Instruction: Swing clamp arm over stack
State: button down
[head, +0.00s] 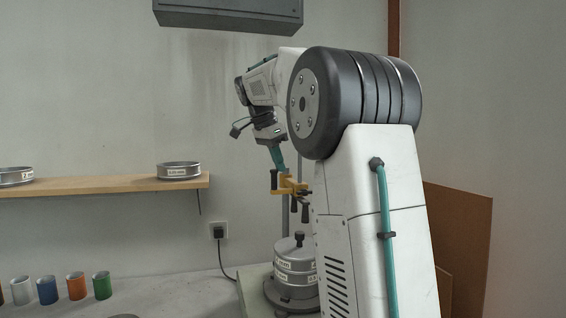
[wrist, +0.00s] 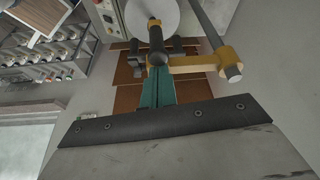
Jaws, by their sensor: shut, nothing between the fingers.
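The yellow clamp arm (head: 289,186) with black handles hanging below it sits on an upright metal rod (head: 285,222), above the stack. In the wrist view the yellow arm (wrist: 198,63) runs left from the rod (wrist: 212,28). The stack of round metal sieves (head: 294,265), with a black knob on its lid, stands on a dark round base. My gripper (head: 279,160) points down just above the clamp arm. In the wrist view its teal fingers (wrist: 157,82) are together and empty, close to the clamp's black parts. Contact is unclear. My arm hides the stack's right edge.
A wooden shelf (head: 100,186) with two sieves is on the left wall. Several coloured cups (head: 76,286) stand on the bench at lower left. A cable runs from a wall socket (head: 218,230). Brown boards (head: 460,240) lean at right.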

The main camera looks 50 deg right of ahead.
jog(key=shift+a+r, duration=0.1)
jog(key=shift+r, duration=0.1)
jog(key=w+v, duration=0.1)
jog(key=v, duration=0.8)
jog(key=shift+d+r, duration=0.2)
jog(key=shift+r, duration=0.1)
